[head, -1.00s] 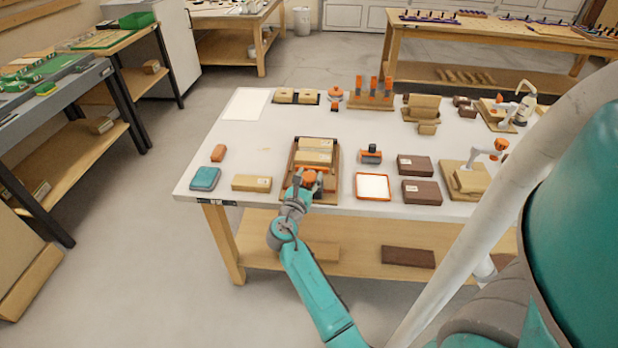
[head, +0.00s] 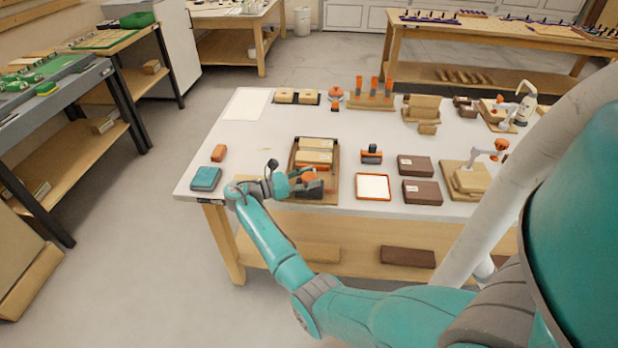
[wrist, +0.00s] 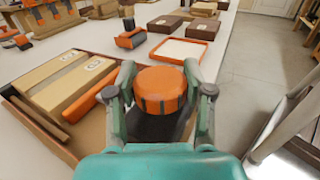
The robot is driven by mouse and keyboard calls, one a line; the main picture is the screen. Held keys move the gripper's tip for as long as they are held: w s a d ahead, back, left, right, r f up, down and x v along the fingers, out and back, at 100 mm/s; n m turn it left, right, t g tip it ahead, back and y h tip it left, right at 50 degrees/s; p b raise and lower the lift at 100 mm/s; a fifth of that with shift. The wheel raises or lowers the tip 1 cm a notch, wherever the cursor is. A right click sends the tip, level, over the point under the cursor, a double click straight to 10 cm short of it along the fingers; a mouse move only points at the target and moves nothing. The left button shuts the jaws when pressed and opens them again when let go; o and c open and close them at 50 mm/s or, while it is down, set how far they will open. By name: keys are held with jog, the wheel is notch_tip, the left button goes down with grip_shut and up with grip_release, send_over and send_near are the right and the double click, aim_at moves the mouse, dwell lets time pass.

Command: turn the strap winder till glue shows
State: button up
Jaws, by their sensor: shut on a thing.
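The strap winder (wrist: 160,90) shows in the wrist view as a round, ribbed orange knob on the front part of a brown wooden tray (wrist: 34,117). My gripper (wrist: 162,94) has one finger on each side of the knob and is shut on it. In the head view my gripper (head: 308,182) reaches in from the left at the tray's front and mostly hides the knob. Behind the knob, two tan boxes (wrist: 77,88) lie side by side in the tray, with an orange bar (wrist: 92,101) along the nearer one. I cannot make out any glue.
A white pad in an orange frame (head: 373,186) and an orange-and-dark hand tool (head: 371,153) stand right of the tray. Brown boxes (head: 421,192) lie farther right. A teal box (head: 206,179) and an orange block (head: 218,153) lie left, near my arm.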

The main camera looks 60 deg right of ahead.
aim_at(309, 176)
jog(key=shift+m+g+y, duration=0.6)
jog(key=shift+g+y, duration=0.2)
jog(key=shift+f, duration=0.1)
jog(key=o, duration=1.2)
jog(key=shift+c, duration=0.2)
notch_tip(309, 176, up, 10)
jog(key=shift+r, duration=0.1)
